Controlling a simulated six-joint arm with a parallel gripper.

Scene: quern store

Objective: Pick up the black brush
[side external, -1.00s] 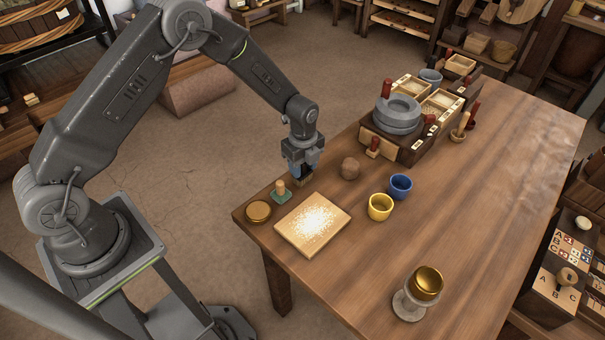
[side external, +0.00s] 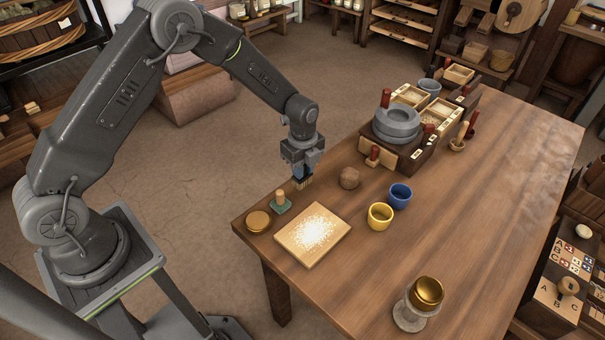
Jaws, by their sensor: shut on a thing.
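The black brush (side external: 303,183), with pale bristles at its lower end, hangs upright in my gripper (side external: 302,172) near the table's left edge. My gripper points down and is shut on the brush's dark upper part. The fingers hide much of that part. The brush is behind the flour-dusted board and right of the green-based stamp. I cannot tell for sure how far its bristles are from the table top.
The wooden table (side external: 480,200) is clear at its right. Yellow (side external: 380,217) and blue (side external: 399,196) cups stand to the right.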

